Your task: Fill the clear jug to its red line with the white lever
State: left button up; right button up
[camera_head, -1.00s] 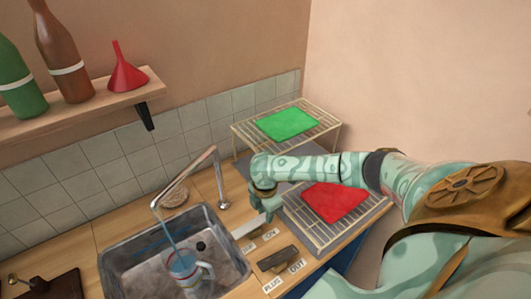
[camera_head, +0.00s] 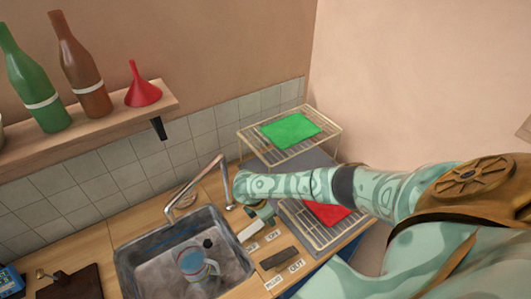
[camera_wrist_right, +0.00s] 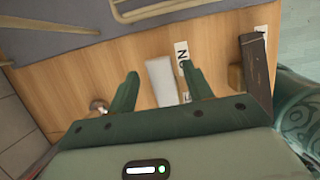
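The clear jug (camera_head: 193,268) stands in the sink below the tap, with bluish water in it. Its red line is too small to read against the water level. No stream shows under the tap spout (camera_head: 171,217). The white lever (camera_head: 251,231) lies on the counter right of the sink, beside small labels; it also shows in the right wrist view (camera_wrist_right: 160,78). My right gripper (camera_head: 262,214) hovers by the lever. In the wrist view it (camera_wrist_right: 160,72) is open, its fingers apart on either side of the lever. My left gripper is not in view.
A dark plug lever (camera_head: 279,259) with labels sits nearby. Wire racks hold a green cloth (camera_head: 290,130) and a red cloth (camera_head: 328,213). The sink (camera_head: 130,262) fills the front middle. A shelf with bottles and a red funnel (camera_head: 142,88) hangs upper left.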

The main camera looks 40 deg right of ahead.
aim_at(253, 228)
jog(key=p+v, duration=0.5)
jog(key=v, duration=1.1)
jog(key=shift+p, duration=0.4)
jog(key=shift+r, duration=0.1)
